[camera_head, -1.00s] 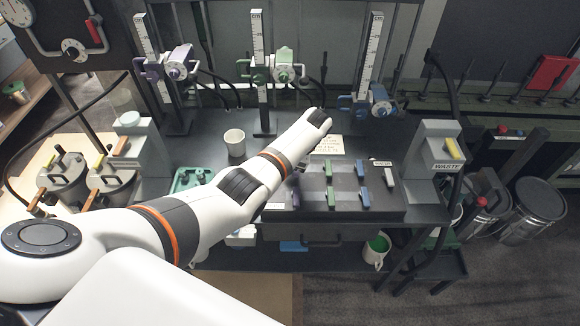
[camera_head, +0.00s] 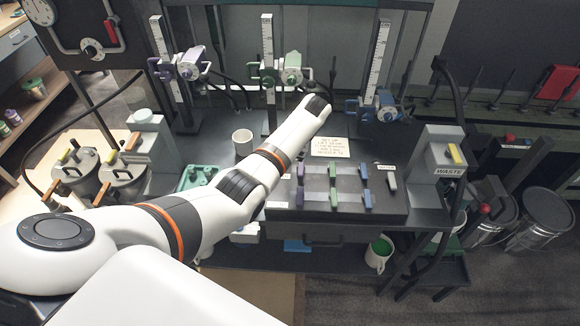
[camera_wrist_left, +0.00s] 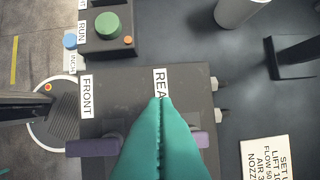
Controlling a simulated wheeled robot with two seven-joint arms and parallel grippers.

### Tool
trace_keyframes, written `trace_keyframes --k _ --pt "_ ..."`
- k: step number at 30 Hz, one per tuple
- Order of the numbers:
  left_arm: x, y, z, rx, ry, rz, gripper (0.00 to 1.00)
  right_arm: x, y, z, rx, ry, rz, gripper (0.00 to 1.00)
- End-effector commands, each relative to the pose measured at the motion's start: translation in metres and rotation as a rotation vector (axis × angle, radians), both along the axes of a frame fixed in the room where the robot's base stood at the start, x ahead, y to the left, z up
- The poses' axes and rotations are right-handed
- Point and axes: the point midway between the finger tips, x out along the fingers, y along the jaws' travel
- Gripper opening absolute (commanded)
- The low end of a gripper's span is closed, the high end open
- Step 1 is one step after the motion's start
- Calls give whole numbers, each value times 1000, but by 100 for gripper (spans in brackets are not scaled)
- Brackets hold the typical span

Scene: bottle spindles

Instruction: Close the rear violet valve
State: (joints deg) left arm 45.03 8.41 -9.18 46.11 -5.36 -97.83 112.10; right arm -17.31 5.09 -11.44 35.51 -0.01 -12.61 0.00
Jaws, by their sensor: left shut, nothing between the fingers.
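The rear violet valve lever (camera_head: 300,171) stands in the back row of the dark valve block. The front violet lever (camera_head: 299,199) is in line with it, nearer the front edge. In the left wrist view the teal fingers of my left gripper (camera_wrist_left: 160,102) are shut and empty, with their tips at the REAR label. The rear violet lever (camera_wrist_left: 200,140) shows just right of the fingers, partly hidden by them; I cannot tell whether they touch. The front violet lever (camera_wrist_left: 92,147) lies left of the fingers. In the head view my left arm hides this gripper.
Green levers (camera_head: 333,171) and blue levers (camera_head: 365,172) stand right of the violet ones, with a grey lever (camera_head: 392,180) beyond. A white mug (camera_head: 242,142) and an instruction card (camera_head: 329,147) are behind the block. A green button box (camera_wrist_left: 107,27) shows in the wrist view.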

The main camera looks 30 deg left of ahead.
Motion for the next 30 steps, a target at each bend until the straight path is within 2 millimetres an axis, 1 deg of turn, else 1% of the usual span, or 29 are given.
trace_keyframes --k 1,4,7,10,14,26,28,30 --pt "3 -4 8 -1 -3 -1 0 0 -1 -4 -1 0 0 36" --pt "4 -8 25 -1 -3 -1 0 0 0 -7 -1 0 0 36" --pt "6 -12 36 1 0 0 0 1 3 -9 3 -1 -1 36" --pt "6 -14 42 1 0 0 0 2 8 -10 10 -3 -3 36" --pt "6 -14 45 0 2 1 0 2 14 -10 17 -3 -6 36" --pt "6 -14 45 1 1 0 0 2 10 -9 13 -3 -4 36" --pt "5 -15 43 0 3 -8 0 2 9 -10 11 -3 -3 36" --pt "0 -17 36 -7 8 -46 0 2 7 -10 9 -3 -2 36"
